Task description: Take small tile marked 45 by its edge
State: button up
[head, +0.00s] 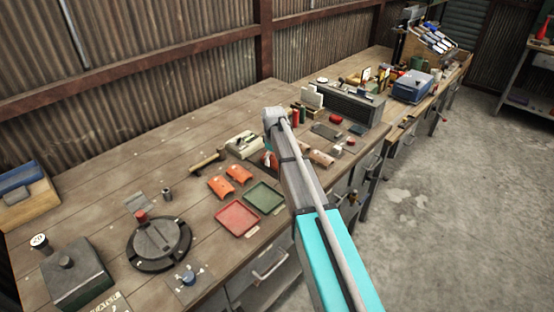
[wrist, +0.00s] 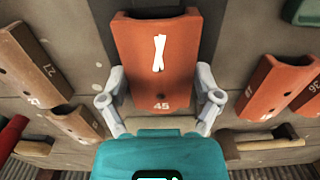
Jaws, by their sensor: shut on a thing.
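The small tile marked 45 (wrist: 160,50) is orange-red with a white mark on its face and a small hole above the number. In the wrist view my gripper (wrist: 161,84) has one grey finger at each side edge of the tile's near end and is shut on it. In the head view only a bit of red tile (head: 268,160) shows by my gripper, and my arm hides most of that spot. Whether the tile touches the bench cannot be told.
Two orange tiles (head: 221,186) lie on the wooden bench (head: 100,170), left of my arm. In the wrist view, a brown tile marked 21 (wrist: 37,65) lies left and an orange tile (wrist: 272,87) right. A red tray (head: 237,218) and a green tray (head: 264,197) are near the front edge.

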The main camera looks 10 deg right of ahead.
aim_at(274, 157)
jog(key=shift+r, duration=0.2)
notch_tip(274, 157, up, 3)
jog(key=p, duration=0.3)
jog(key=s+a+r+p, duration=0.2)
jog(key=s+r+p, duration=0.7)
jog(key=s, duration=0.4)
jog(key=shift+s+a+r+p, duration=0.15)
jog(key=shift+s+r+p, duration=0.15)
jog(key=shift+s+p, duration=0.15)
